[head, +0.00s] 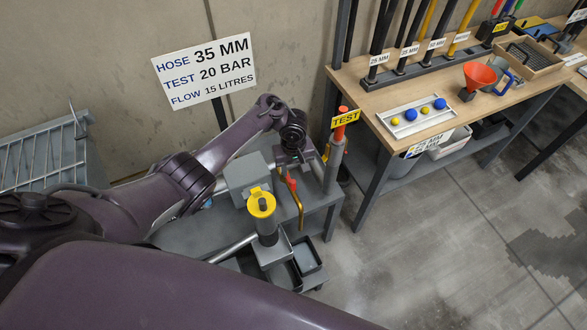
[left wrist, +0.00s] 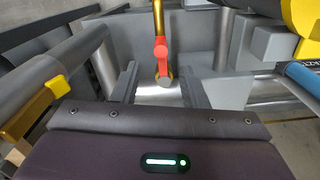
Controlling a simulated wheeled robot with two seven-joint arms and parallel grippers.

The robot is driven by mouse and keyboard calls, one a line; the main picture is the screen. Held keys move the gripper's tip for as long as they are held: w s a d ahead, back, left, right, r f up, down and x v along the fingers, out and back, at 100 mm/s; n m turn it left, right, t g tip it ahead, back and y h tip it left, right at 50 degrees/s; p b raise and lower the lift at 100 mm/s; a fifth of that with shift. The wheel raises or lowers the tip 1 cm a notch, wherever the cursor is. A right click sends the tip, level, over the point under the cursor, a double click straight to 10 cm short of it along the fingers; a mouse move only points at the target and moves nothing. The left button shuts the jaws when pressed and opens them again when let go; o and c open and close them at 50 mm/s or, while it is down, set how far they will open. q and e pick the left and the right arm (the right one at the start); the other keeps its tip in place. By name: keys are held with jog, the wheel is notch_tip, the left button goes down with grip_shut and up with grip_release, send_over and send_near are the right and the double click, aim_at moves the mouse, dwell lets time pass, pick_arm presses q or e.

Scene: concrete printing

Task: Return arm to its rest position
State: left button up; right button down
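My left arm (head: 230,145) reaches out from the left over the grey test bench. My left gripper (head: 292,162) is at its end, close to a brass pipe with a red lever (head: 291,181). In the left wrist view, the two grey fingers of my left gripper (left wrist: 161,88) stand apart. The red lever (left wrist: 160,50) lies between and just beyond them; I cannot tell whether they touch it. My right gripper is not in view.
A yellow-capped post (head: 262,204), a grey box (head: 248,178) and a post with a TEST tag (head: 345,117) crowd the bench. A wooden-topped table (head: 400,88) stands at right. A hose sign (head: 205,70) is behind. Floor at lower right is clear.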

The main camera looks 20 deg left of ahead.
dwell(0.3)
pick_arm(q)
jog(key=shift+s+d+f, duration=0.1)
jog(key=shift+d+f, duration=0.05)
jog(key=shift+d, duration=0.2)
jog(key=s+d+r+m+t, duration=0.2)
jog(key=s+d+r+m, duration=0.15)
jog(key=s, duration=0.25)
jog(key=s+d+r+m+t, duration=0.1)
jog(key=s+d+r+m, duration=0.2)
jog(key=s+m, duration=0.15)
jog(key=s+a+r+m, duration=0.1)
jog(key=s+a+r, duration=0.1)
jog(key=s+r, duration=0.4)
jog(key=s+a+r+m, duration=0.1)
jog(key=s+a+r, duration=0.2)
jog(key=s+r, duration=0.35)
notch_tip(320, 180, down, 35)
jog(key=s+b, duration=0.2)
jog(key=b, duration=0.2)
jog(key=s+a+f+g+b, duration=0.2)
jog(key=s+a+f+b, duration=0.1)
jog(key=s+f, duration=1.6)
jog(key=shift+s+f, duration=0.25)
jog(key=shift+f, duration=0.65)
